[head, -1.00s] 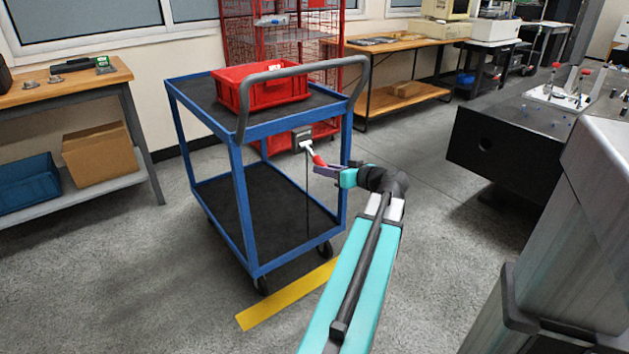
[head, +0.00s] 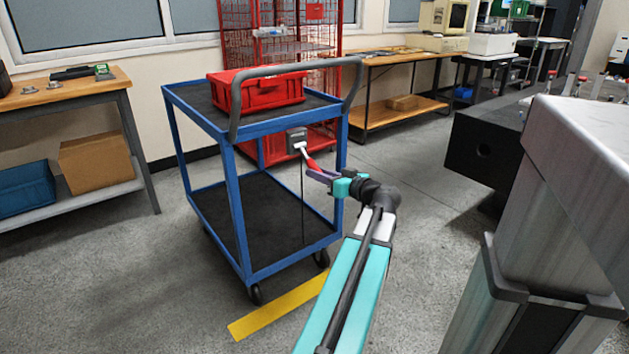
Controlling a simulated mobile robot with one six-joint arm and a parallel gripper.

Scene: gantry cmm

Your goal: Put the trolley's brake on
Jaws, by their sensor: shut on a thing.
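The blue trolley (head: 238,250) stands on the grey floor in the middle of the head view, with dark shelves and a grey push handle (head: 296,70). A grey brake housing (head: 296,141) sits at its near end, below the upper shelf. A lever with a white shaft and a red grip (head: 312,164) slants down and to the right from it. A thin dark line hangs below the housing. My gripper (head: 322,175) is shut on the lever's red grip, reaching in from the lower right. The fingertips partly hide the grip's end.
A red crate (head: 270,93) stands on the trolley's top shelf. A yellow floor strip (head: 280,306) lies by its near wheels. A bench (head: 65,105) is at left, a red mesh cage (head: 285,50) behind, and a dark machine block (head: 485,150) at right.

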